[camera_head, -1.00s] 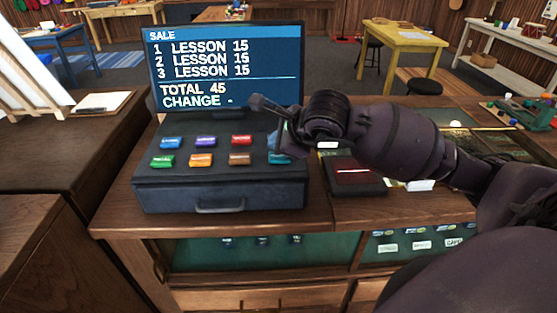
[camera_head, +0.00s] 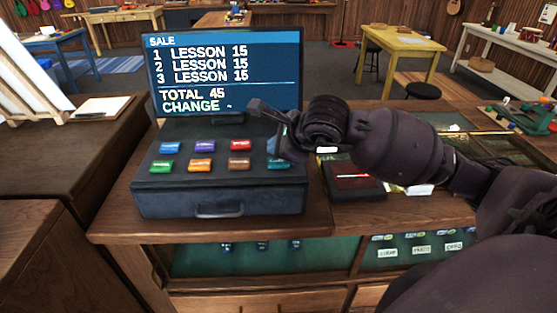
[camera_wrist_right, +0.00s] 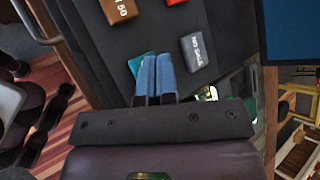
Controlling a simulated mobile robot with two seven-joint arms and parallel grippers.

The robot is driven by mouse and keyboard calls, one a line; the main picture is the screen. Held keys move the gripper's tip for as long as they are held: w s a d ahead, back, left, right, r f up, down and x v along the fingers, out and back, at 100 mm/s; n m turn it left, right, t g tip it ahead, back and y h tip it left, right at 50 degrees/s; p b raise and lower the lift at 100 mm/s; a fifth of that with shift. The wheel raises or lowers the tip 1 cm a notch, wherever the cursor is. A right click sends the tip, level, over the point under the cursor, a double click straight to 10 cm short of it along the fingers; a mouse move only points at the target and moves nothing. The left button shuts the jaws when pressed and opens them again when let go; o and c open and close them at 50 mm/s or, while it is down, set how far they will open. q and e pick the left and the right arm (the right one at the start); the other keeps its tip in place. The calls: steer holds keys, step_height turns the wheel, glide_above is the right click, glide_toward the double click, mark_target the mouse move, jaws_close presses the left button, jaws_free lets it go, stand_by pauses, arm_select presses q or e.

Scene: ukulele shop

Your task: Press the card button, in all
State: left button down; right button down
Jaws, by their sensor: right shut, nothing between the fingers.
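The cash register (camera_head: 218,190) stands on the counter with two rows of coloured buttons. Its screen (camera_head: 224,72) reads SALE, three LESSON 15 lines, TOTAL 45 and CHANGE with a dash. My right gripper (camera_head: 273,146) is shut and empty, pointing down over the right end of the buttons. In the right wrist view its blue fingertips (camera_wrist_right: 155,60) partly cover a teal button (camera_wrist_right: 138,64); I cannot tell whether they touch it. A grey button (camera_wrist_right: 197,52) lies beside them, its label blurred. I cannot read which button is the card one. My left gripper is not in view.
A dark card reader (camera_head: 355,180) with a red display sits right of the register, under my right arm. A clipboard (camera_head: 102,106) lies on the left cabinet. The counter's front edge is clear. A yellow table (camera_head: 402,42) stands behind.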

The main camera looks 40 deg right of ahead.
stand_by(0.7)
stand_by(0.3)
steer(key=shift+f+b, duration=0.45)
steer(key=shift+b, duration=0.15)
stand_by(0.5)
